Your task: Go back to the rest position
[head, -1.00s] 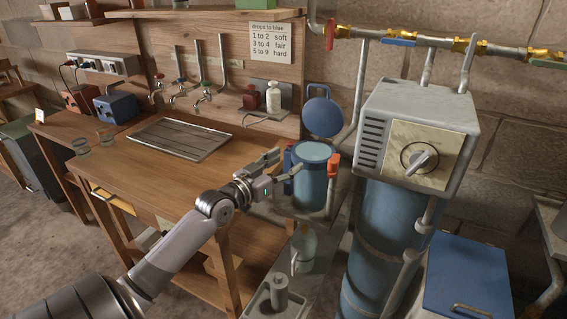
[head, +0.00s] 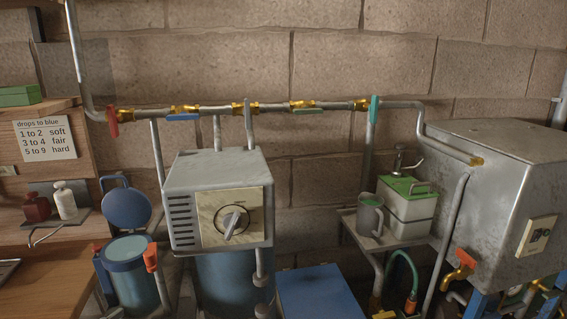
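Neither of my grippers shows in the head view now, so I cannot see whether they are open or shut. The blue canister (head: 130,268) with red-orange clips stands at the lower left. Its round blue lid (head: 126,208) is swung up behind it. To its right is the grey control box (head: 218,205) with a dial (head: 233,222), on top of a blue tank (head: 228,283).
A pipe (head: 280,108) with coloured valve handles runs along the block wall. At right, a shelf (head: 385,238) holds a grey mug (head: 370,213) and a green-topped container (head: 407,203). A large metal tank (head: 500,190) stands beyond it. A blue lid (head: 318,292) is at bottom centre.

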